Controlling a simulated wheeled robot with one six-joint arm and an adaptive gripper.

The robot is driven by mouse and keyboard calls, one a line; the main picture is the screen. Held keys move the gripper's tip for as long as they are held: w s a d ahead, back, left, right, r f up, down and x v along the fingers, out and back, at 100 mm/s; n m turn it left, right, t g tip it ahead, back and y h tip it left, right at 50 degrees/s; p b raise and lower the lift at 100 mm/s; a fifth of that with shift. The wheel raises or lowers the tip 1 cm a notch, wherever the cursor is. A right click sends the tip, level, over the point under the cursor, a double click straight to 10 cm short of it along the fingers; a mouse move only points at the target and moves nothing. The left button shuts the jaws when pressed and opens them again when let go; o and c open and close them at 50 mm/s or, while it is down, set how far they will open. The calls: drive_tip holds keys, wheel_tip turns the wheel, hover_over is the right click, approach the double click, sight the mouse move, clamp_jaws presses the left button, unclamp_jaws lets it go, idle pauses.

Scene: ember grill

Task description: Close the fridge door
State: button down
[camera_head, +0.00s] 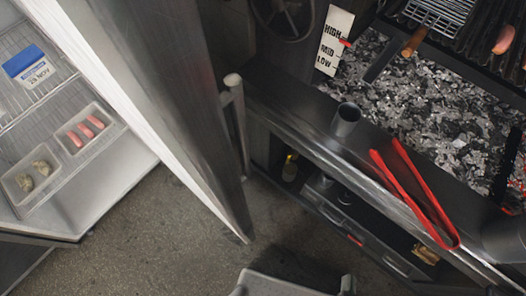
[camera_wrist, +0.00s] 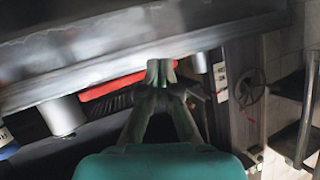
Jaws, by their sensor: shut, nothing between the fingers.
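The steel fridge door (camera_head: 165,85) stands wide open in the head view, its lower corner over the floor. Its bar handle (camera_head: 239,125) is on the right face, towards the grill. The fridge (camera_head: 115,185) is open at the left, its lit shelves showing. My gripper (camera_wrist: 160,72) shows in the wrist view, with its teal fingers shut together and empty. It is near the grill's front ledge, with the red tongs behind its fingertips. I cannot surely make out the fridge door in the wrist view. The gripper's fingers do not show in the head view.
The fridge holds a tray of sausages (camera_head: 85,132), another tray (camera_head: 32,174) and a blue-and-white box (camera_head: 32,68). The grill's ledge carries a metal cup (camera_head: 345,119) and red tongs (camera_head: 415,195), close right of the door. Floor (camera_head: 150,240) is clear below the door.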

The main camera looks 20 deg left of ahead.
drive_tip(key=w+a+f+m+g+y, duration=0.2)
drive_tip(key=w+a+f+y, duration=0.25)
drive_tip(key=w, duration=0.25)
drive_tip(key=w+a+f+m+g+y, duration=0.2)
drive_tip(key=w+a+f+y, duration=0.1)
drive_tip(key=w+a, duration=0.35)
drive_tip(key=w+a+r+n+g+y, duration=0.3)
drive_tip(key=r+n+g+y, duration=0.15)
drive_tip(key=r, duration=0.35)
drive_tip(key=w+a+r+n+g+y, duration=0.35)
drive_tip(key=r+g+y, duration=0.2)
drive_tip(key=r, duration=0.25)
drive_tip(key=a+m, duration=0.1)
drive_tip(key=a, duration=0.8)
drive_tip(key=shift+a, duration=0.3)
drive_tip(key=shift+y, duration=0.25)
drive_tip(key=shift+s, duration=0.15)
